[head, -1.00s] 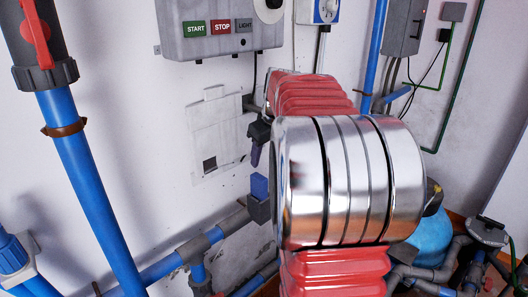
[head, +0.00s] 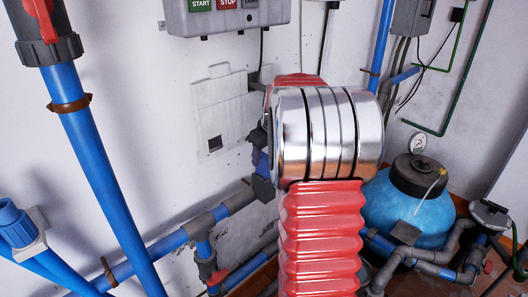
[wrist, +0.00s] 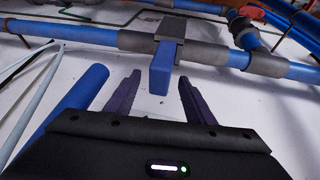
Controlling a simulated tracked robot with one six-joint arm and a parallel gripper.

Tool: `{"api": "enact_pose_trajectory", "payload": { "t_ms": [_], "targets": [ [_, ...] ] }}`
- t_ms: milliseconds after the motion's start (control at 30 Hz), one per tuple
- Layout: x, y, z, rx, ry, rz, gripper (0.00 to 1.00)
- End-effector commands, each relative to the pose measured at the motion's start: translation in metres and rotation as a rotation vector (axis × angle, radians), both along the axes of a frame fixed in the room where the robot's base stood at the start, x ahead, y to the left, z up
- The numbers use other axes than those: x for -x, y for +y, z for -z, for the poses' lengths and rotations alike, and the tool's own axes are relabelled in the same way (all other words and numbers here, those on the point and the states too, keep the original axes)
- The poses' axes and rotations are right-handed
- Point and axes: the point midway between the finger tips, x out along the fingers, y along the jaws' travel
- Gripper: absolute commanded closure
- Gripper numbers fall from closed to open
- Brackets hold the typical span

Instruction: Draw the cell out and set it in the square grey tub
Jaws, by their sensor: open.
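The cell looks to be the blue block (wrist: 160,78) that sticks out of a dark grey holder (wrist: 171,27) in the wrist view. My gripper (wrist: 160,76) is open, with one dark purple finger on each side of the block and a gap on both sides. In the head view my gripper (head: 257,137) is just above the grey holder (head: 263,188), and blue shows between them; finger and block are hard to tell apart there. I cannot make out a square grey tub in either view.
Blue pipes with grey joints (head: 203,222) run along the wall by the holder. A control box (head: 226,17) hangs above. A blue tank (head: 409,213) with a black top stands to the right. A thick blue pipe (head: 98,180) slants down at left.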

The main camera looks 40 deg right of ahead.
Motion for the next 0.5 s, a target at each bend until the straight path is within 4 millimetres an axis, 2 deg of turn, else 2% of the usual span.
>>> {"api": "enact_pose_trajectory", "payload": {
  "t_ms": [233, 500],
  "targets": [
    [-0.0003, 0.0001, 0.0004, 0.000, 0.000, 0.000, 0.51],
    [-0.0004, 0.0004, 0.0001, 0.000, 0.000, 0.000, 0.70]
  ]
}}
